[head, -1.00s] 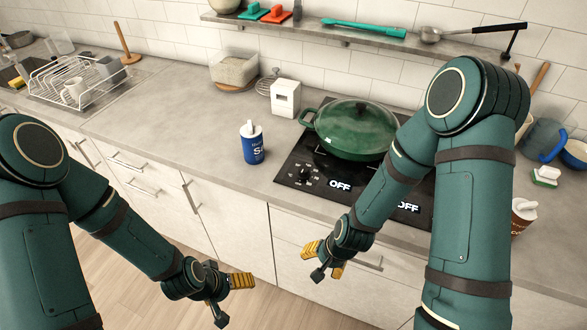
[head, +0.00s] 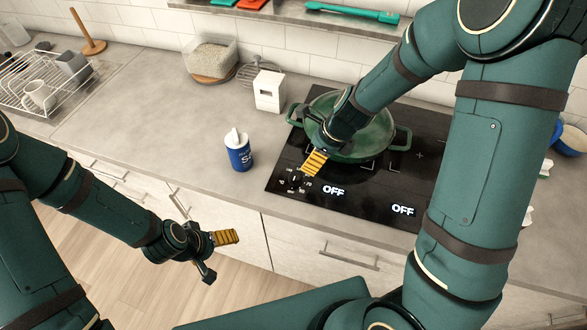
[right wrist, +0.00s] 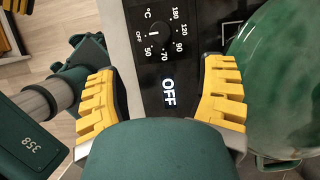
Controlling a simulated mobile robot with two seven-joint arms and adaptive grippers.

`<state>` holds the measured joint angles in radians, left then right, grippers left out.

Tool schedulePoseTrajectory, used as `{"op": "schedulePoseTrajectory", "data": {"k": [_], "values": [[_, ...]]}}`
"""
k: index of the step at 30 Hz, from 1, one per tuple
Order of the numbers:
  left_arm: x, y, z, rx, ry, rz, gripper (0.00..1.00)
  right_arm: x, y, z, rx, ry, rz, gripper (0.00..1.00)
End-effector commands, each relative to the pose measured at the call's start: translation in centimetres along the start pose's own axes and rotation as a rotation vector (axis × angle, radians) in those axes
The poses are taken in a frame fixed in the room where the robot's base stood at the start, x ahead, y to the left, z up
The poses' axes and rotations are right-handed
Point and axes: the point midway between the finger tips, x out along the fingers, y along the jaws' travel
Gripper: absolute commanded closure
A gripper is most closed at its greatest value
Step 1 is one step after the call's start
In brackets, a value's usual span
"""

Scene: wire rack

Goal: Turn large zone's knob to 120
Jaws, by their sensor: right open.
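A black knob (head: 296,180) sits at the front left of the black cooktop, beside a lit display (head: 333,190) reading OFF. In the right wrist view the knob (right wrist: 155,30) has a dial with OFF, 50, 70, 90, 120 and 180 around it, and its white mark points toward OFF. My right gripper (right wrist: 160,68) is open, its yellow fingers apart with the display between them and the knob just beyond the tips. In the head view the right gripper (head: 315,163) is close above the knob, apart from it. My left gripper (head: 217,253) hangs before the cabinets; its opening is unclear.
A green pot (head: 365,140) stands on the cooktop (head: 350,210), right behind my right gripper. A blue salt canister (head: 238,152) and a white box (head: 269,90) stand left of it. A second OFF display (head: 403,210) is at the front right. The counter's left part is mostly clear.

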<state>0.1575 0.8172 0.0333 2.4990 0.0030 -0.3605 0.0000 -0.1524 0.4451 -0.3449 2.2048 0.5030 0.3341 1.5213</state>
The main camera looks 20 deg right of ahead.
Motion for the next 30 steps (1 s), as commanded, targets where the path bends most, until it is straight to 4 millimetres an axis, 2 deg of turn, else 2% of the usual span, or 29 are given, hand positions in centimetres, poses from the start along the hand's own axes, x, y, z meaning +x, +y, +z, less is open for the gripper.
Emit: {"op": "schedulePoseTrajectory", "data": {"k": [12,18,24,30], "values": [[2.7,-0.9,0.2,0.0,0.002,-0.005,0.13,8.3,0.1,-0.2,0.001,0.002,0.003,0.3],[3.3,-1.1,0.3,0.0,0.002,-0.006,0.13,11.2,0.1,-0.1,0.0,0.001,0.003,0.3],[3.5,-1.2,0.3,0.0,0.002,-0.007,0.13,12.5,0.0,-0.1,-0.001,0.0,0.001,0.3],[3.5,-1.1,0.3,0.0,0.002,-0.007,0.13,12.6,0.0,0.0,-0.002,0.0,0.0,0.3]]}}
